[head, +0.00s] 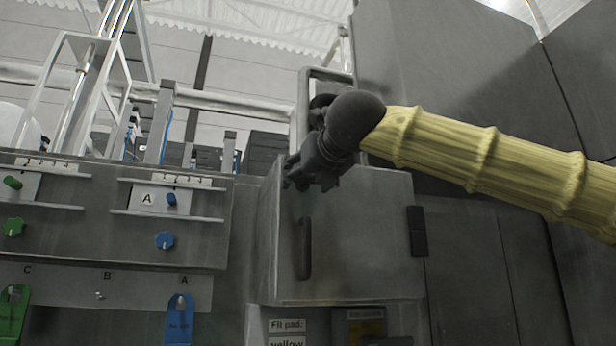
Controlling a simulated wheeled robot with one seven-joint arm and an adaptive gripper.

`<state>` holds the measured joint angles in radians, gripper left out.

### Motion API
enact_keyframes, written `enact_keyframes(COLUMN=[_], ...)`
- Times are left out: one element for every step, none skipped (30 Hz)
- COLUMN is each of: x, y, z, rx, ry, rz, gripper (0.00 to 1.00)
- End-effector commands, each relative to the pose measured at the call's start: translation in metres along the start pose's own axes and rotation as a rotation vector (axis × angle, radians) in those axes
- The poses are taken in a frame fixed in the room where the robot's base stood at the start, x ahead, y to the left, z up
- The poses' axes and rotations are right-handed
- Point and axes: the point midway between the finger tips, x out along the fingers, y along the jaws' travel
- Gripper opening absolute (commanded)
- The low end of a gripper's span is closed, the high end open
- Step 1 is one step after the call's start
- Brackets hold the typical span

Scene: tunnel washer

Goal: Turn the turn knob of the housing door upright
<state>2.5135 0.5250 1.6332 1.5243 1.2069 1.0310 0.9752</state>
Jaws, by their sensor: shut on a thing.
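The housing door (365,250) is a flat grey panel in the middle of the head view, closed or nearly so. A dark vertical bar handle (304,250) is on its left part and a black hinge (417,231) is at its right edge. My gripper (297,184) is at the door's upper left, above the handle, and is shut on the turn knob. The black fingers hide the knob, so I cannot tell its angle. My yellow-sleeved arm reaches in from the right.
Left of the door is a grey panel (100,235) with green and blue knobs and lettered labels. A blue tag (180,318) and a green tag (14,315) hang below it. Large grey cabinets (455,90) stand behind my arm. A "Fit pad: yellow" label (287,326) is below the door.

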Motion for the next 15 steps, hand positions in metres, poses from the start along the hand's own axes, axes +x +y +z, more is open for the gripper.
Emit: enact_keyframes(x=[0.0000,0.0000,0.0000,0.0001,0.0003,0.0004,0.0002,0.0001,0.0000,-0.0001,-0.0002,0.0001,0.0002,-0.0001,-0.0002], y=[-0.0008,-0.0008,-0.0008,-0.0009,-0.0010,-0.0011,-0.0010,-0.0008,-0.0007,-0.0006,-0.0005,-0.0006,-0.0007,-0.0003,-0.0002], z=[0.0004,0.0006,0.0007,0.0006,0.0004,0.0004,0.0007,0.0009,0.0012,0.0015,0.0017,0.0015,0.0014,0.0020,0.0022], rx=[-0.010,-0.018,-0.031,-0.042,-0.057,-0.077,-0.095,-0.114,-0.143,-0.166,-0.189,-0.223,-0.250,-0.277,-0.315], ry=[0.000,0.000,0.000,0.000,0.001,0.001,0.001,0.000,0.000,0.000,0.000,0.001,0.001,0.001,0.000], rz=[-0.002,-0.002,-0.002,-0.002,-0.003,-0.003,-0.003,-0.003,-0.003,-0.003,-0.003,-0.004,-0.004,-0.003,-0.003], gripper=[0.40,0.40,0.40,0.40,0.40,0.40,0.40,0.40,0.40,0.40,0.40,0.40,0.40,0.40,0.40])
